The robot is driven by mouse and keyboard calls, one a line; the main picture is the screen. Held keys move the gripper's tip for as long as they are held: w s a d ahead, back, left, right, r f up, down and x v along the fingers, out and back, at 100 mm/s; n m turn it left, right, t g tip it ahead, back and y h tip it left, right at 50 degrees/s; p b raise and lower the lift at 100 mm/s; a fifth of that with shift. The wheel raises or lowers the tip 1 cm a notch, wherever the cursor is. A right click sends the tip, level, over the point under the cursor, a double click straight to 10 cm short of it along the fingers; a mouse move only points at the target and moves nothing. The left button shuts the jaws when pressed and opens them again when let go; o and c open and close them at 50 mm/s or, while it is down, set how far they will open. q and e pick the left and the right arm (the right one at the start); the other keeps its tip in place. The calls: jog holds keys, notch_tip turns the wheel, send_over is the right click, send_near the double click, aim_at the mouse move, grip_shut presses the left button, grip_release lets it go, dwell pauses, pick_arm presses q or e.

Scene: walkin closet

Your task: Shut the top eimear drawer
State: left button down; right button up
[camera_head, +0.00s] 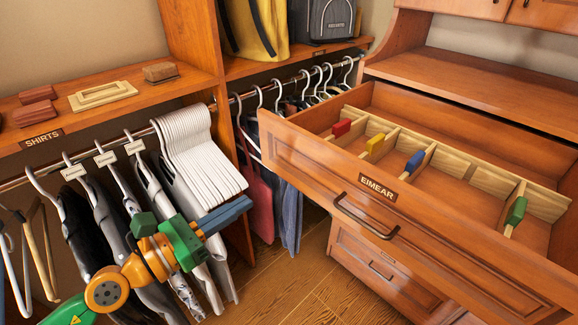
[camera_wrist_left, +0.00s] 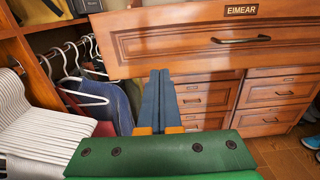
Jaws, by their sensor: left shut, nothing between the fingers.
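The top drawer, labelled EIMEAR (camera_head: 300,165), is pulled out of the wooden cabinet on the right. Its dark handle (camera_head: 365,217) is on the front panel, and the drawer front also shows in the left wrist view (camera_wrist_left: 190,45). Inside are wooden dividers with red, yellow, blue and green pieces. My left gripper (camera_head: 246,203) is shut and empty, with its blue fingers pointing toward the drawer front from the left. In the head view it appears left of the drawer front, apart from the handle. My right gripper is not in view.
Shirts on hangers (camera_head: 200,145) hang from a rail close to my left arm. Closed lower drawers (camera_head: 380,268) stand below the open one. Wood floor (camera_head: 285,285) shows between the clothes and the cabinet.

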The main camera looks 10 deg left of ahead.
aim_at(300, 169)
pick_arm(q)
jog(key=p+x, duration=0.4)
jog(key=x, duration=0.7)
jog(key=shift+d+p, duration=0.1)
jog(key=shift+p, duration=0.3)
jog(key=shift+w+d, duration=0.4)
jog(key=shift+w, duration=0.2)
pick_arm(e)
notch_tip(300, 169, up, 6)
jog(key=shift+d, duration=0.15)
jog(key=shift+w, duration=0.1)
